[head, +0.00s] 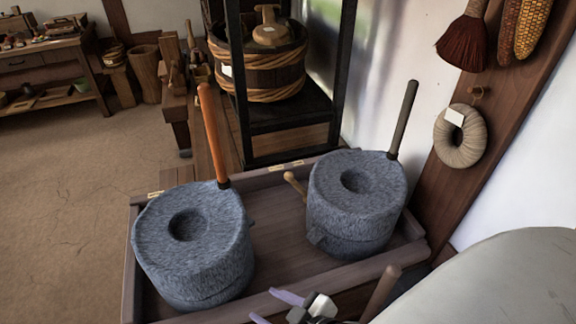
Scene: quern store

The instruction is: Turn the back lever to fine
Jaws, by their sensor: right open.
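Two grey stone querns stand in a wooden tray (281,286). The back quern (346,213), at right, has an upright dark handle (403,118). A short pale wooden lever (295,186) sticks out at its left side, tilted up to the left; its lower end is hidden by the stone. The front quern (189,243), at left, has an orange upright handle (211,128). My right gripper (272,307) is open and empty at the bottom edge, by the tray's front rim, well apart from the pale lever. My left gripper is out of view.
Small brass plates (286,165) sit on the tray's back rim. A brown rod (381,290) rises near my right gripper. A black frame (240,110) with a wooden tub (262,70) stands behind. The tray floor between the querns is clear.

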